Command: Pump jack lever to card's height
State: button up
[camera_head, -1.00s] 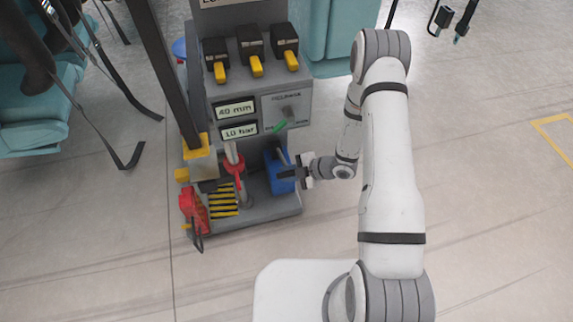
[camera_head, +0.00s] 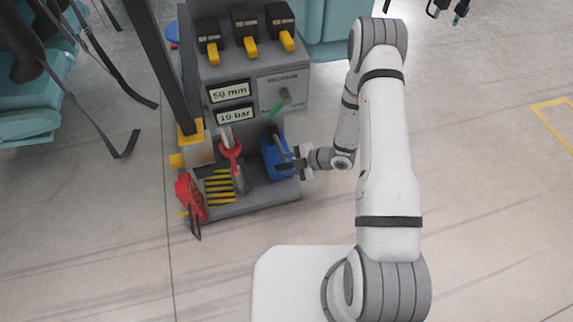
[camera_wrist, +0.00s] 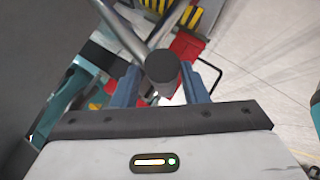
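The jack unit is a grey stand (camera_head: 262,200) with a blue pump body (camera_head: 272,160) low on its right side. The metal jack lever shows in the wrist view (camera_wrist: 125,32), with a dark round grip (camera_wrist: 163,70) at its end. My gripper (camera_head: 298,164) is beside the blue body. In the wrist view its two blue-grey fingers (camera_wrist: 163,88) close on both sides of the grip. An upper display (camera_head: 230,92) reads 50 mm and a lower display (camera_head: 236,114) reads 10 bar. I cannot make out a height card.
Several black boxes with yellow handles (camera_head: 245,30) stand on the unit's top. A red-collared cylinder (camera_head: 231,152) and a red block (camera_head: 189,195) are at lower left. Teal seats (camera_head: 30,105) stand left.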

jog(key=p+v, duration=0.2)
jog(key=v, duration=0.5)
jog(key=shift+s+d+r+p, duration=0.1)
jog(key=shift+d+r+p, duration=0.15)
jog(key=shift+d+p, duration=0.1)
dwell(1.9)
